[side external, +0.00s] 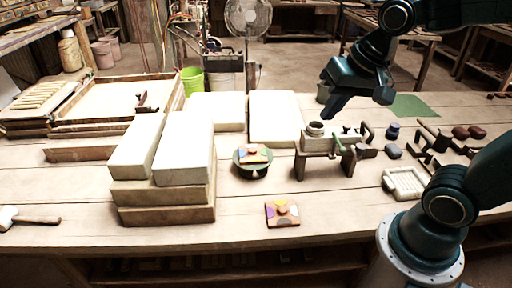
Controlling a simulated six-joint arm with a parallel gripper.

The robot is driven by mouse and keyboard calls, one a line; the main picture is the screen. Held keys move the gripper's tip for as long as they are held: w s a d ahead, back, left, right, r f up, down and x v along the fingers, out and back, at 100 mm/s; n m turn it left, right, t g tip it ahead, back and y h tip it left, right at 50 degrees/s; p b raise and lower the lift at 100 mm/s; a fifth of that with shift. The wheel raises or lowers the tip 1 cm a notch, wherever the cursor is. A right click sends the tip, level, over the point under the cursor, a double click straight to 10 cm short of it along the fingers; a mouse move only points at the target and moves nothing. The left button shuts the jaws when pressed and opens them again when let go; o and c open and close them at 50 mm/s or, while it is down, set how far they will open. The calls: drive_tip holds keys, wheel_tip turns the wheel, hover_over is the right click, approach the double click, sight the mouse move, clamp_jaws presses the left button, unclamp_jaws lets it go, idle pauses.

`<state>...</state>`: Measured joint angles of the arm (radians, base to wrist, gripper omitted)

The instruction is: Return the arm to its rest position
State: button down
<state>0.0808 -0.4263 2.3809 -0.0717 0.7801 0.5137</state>
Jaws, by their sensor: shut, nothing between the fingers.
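My gripper (358,106) is at the upper right in the side external view, raised above the workbench (100,218). Its dark fingers point down and to the left, shut and empty. It hangs above and a little behind a small bench-like stand (322,143) that carries a round jar-like part (315,129). In this view the fingers appear clear of the stand. A patterned tile (283,214) with a knob lies near the front edge of the workbench. Another patterned tile (252,154) sits on a dark green round plate.
Stacked pale blocks (184,150) stand left of centre, with flat pale slabs (275,115) behind. Small tools and stones (461,133), a white ribbed tray (404,183) and a green mat (414,105) are at right. A mallet (30,218) lies at far left. The front middle is mostly bare.

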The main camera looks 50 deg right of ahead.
drive_tip(key=s+r+n+t, duration=0.1)
drive_tip(key=s+n, duration=0.5)
drive_tip(key=s, duration=0.1)
drive_tip(key=shift+s+a, duration=0.3)
drive_tip(key=shift+s, duration=0.05)
drive_tip(key=shift+r, duration=0.1)
idle(1.1)
